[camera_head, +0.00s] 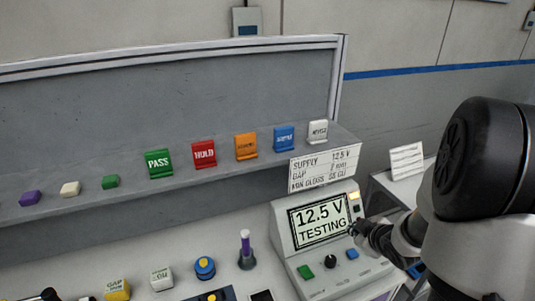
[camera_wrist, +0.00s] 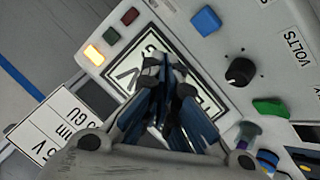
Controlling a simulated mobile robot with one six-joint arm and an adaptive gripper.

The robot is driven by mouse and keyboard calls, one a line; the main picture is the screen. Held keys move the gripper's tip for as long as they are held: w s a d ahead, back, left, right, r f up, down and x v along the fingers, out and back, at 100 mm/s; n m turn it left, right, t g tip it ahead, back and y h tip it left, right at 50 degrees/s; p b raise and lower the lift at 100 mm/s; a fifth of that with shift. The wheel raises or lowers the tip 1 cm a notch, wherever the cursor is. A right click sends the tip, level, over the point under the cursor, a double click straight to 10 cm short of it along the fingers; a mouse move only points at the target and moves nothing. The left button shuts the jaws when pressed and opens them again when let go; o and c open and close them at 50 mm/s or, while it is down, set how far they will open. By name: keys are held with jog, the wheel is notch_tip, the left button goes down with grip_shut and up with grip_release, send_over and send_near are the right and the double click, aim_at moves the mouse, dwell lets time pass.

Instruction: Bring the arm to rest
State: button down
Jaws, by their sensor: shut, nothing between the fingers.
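My gripper (camera_head: 362,231) is in front of the right edge of the tester's screen in the head view, at the end of my dark and grey arm. In the wrist view my gripper (camera_wrist: 165,68) has its fingers together with nothing between them, and it covers part of the screen. The tester (camera_head: 285,229) is a light grey box. Its screen (camera_head: 319,219) reads "12.5 V TESTING". Whether the fingers touch the tester cannot be told.
The tester has a black knob (camera_head: 330,261), a green button (camera_head: 305,272) and a blue button (camera_head: 352,254). A card (camera_head: 324,168) stands above it. A shelf (camera_head: 230,177) with coloured tags runs behind.

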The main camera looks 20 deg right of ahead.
jog(key=s+a+r+m+g+h, duration=0.2)
jog(key=s+a+r+m, duration=0.25)
jog(key=a+r, duration=0.6)
jog(key=s+a+r+m+g+y, duration=0.1)
jog(key=s+a+r+y, duration=0.1)
jog(key=s+a, duration=0.5)
jog(key=s+a+r+g+y, duration=0.1)
jog(key=s+a+r+y, duration=0.1)
jog(key=s+a, duration=0.6)
jog(key=shift+s+a+r+m, duration=0.3)
jog(key=shift+s+r+m, duration=0.05)
jog(key=shift+s, duration=0.05)
